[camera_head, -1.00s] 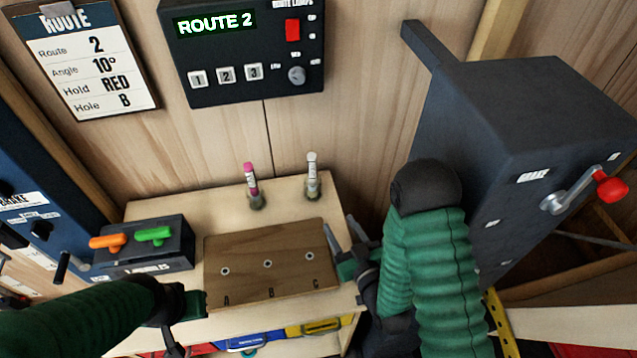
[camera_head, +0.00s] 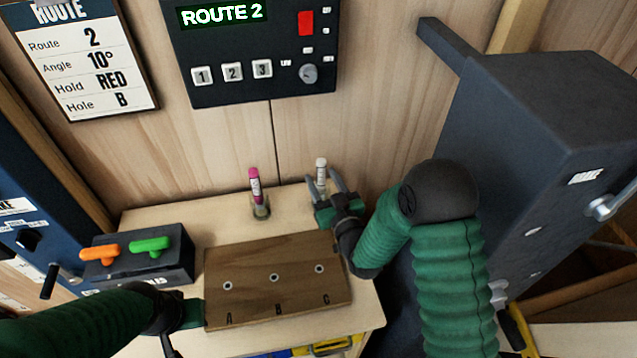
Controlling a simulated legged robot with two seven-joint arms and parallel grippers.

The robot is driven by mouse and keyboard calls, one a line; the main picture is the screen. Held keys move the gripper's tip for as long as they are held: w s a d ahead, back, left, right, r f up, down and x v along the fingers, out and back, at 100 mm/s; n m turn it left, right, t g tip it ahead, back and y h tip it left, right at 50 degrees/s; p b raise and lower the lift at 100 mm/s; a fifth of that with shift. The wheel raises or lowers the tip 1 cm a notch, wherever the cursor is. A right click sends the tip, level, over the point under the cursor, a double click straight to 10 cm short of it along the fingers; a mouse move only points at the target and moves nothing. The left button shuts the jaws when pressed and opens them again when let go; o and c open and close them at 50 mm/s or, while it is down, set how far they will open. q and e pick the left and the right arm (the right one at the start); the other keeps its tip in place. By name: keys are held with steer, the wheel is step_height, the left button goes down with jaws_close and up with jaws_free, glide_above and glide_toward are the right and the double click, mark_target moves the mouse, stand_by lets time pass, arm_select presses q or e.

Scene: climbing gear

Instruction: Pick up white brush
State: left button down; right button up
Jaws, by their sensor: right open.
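The white brush (camera_head: 321,170) stands upright at the back right of the wooden table. Its white top shows; its lower part and holder are mostly hidden by my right gripper. My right gripper (camera_head: 323,188) is open, with its two fingers on either side of the brush in the picture; I cannot tell whether they touch it. My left gripper (camera_head: 182,338) is low at the left, in front of the table, partly cut off by the frame edge; its jaw state is unclear.
A pink brush (camera_head: 255,187) stands in a holder left of the white one. A brown board (camera_head: 250,290) with holes A, B, C lies in front. A box with orange and green handles (camera_head: 140,268) is at left. A dark cabinet (camera_head: 530,120) stands at right.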

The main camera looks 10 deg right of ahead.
mark_target(324, 176)
steer(key=w, duration=0.2)
steer(key=shift+w+r, duration=0.1)
steer(key=shift+w, duration=0.2)
steer(key=shift+w+d+f, duration=0.2)
steer(key=shift+d, duration=0.05)
steer(key=c, duration=0.3)
steer(key=shift+a+r, duration=0.1)
steer(key=shift+a, duration=0.2)
jaws_close()
